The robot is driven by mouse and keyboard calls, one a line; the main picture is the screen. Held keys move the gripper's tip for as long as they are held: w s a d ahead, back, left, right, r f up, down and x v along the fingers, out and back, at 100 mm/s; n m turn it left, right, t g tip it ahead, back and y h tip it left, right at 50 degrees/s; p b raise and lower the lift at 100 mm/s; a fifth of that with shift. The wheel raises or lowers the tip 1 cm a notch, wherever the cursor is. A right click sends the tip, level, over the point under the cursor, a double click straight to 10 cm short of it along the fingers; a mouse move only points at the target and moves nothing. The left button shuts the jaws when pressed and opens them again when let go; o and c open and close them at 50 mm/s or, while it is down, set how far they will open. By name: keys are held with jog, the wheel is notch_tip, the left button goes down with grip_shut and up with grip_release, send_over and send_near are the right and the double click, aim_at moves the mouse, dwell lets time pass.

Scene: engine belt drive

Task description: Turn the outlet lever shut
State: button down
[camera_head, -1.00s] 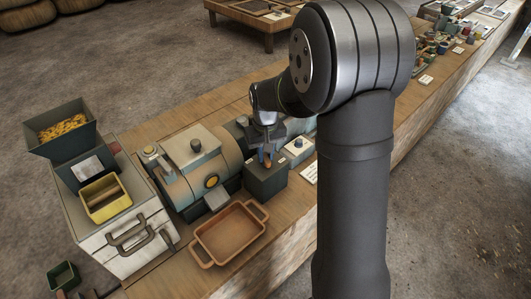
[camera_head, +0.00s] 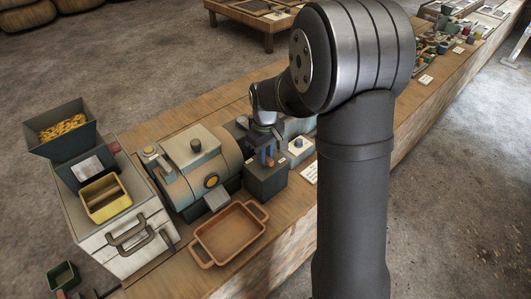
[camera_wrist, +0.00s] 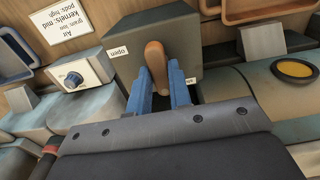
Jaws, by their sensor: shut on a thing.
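The outlet lever (camera_wrist: 154,55) is an orange-brown handle on the face of a dark grey box (camera_wrist: 190,40). In the wrist view an "open" label (camera_wrist: 120,52) is left of it, and a partly hidden label (camera_wrist: 191,81) beginning "sh" is at its lower right. The lever points nearly straight up and down in that view, between the labels. My gripper (camera_wrist: 160,72) has blue fingers shut on the lever, one on each side. In the head view my gripper (camera_head: 267,157) is at the top of the dark box (camera_head: 266,184), and the lever is mostly hidden.
A pale control box with a knob (camera_head: 299,147) stands right of the dark box. A teal roaster-like drum (camera_head: 195,165) is at its left. An orange-brown tray (camera_head: 230,233) lies in front. A white sign (camera_wrist: 62,30) shows in the wrist view.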

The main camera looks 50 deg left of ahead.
jog(key=shift+r, duration=0.1)
jog(key=c, duration=1.3)
grip_release()
notch_tip(320, 180, up, 17)
jog(key=shift+r, duration=0.2)
jog(key=shift+f, duration=0.1)
notch_tip(320, 180, down, 17)
jog(key=shift+f, duration=0.2)
jog(key=shift+r, duration=0.1)
